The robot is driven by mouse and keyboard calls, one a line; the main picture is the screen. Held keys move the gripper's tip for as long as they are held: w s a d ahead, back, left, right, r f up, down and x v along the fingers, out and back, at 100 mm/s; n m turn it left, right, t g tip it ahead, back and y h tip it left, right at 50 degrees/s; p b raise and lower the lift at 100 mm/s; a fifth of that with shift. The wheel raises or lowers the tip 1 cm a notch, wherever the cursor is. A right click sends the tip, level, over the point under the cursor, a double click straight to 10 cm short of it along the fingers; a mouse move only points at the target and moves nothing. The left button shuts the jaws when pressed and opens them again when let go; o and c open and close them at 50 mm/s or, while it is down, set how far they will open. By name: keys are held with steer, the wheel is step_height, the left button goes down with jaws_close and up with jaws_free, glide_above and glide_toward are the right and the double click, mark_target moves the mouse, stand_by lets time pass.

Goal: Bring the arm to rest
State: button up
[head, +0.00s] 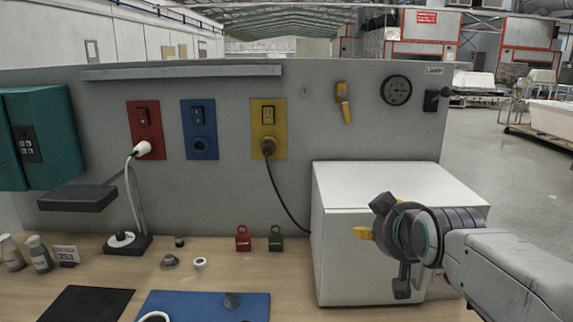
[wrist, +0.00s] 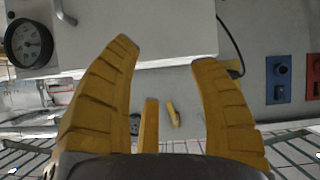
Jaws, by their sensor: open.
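My gripper (head: 376,240) is at the right of the head view, in front of the white box (head: 343,255). In the wrist view its yellow fingers (wrist: 164,58) are spread wide with nothing between them. The fingers point towards the white box (wrist: 175,30) and the panel behind it, and a clear gap to the wall shows. My forearm comes in from the lower right of the head view and hides part of the box front.
A grey wall panel (head: 220,90) carries sockets, a yellow handle (head: 342,102) and a gauge (head: 396,90). Red (head: 243,239) and green (head: 275,239) padlock-like items stand left of the box. A lamp stand (head: 127,243), bottles and a blue mat (head: 205,304) occupy the bench.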

steer(key=s+f+g, duration=0.4)
steer(key=s+f, duration=0.5)
steer(key=s, duration=0.4)
steer(key=s+f+m+g, duration=0.1)
steer(key=s+f+g, duration=0.3)
steer(key=s+f, duration=0.4)
steer(key=s, duration=0.4)
steer(key=shift+s+f+m, duration=0.3)
steer(key=shift+s+f, duration=0.05)
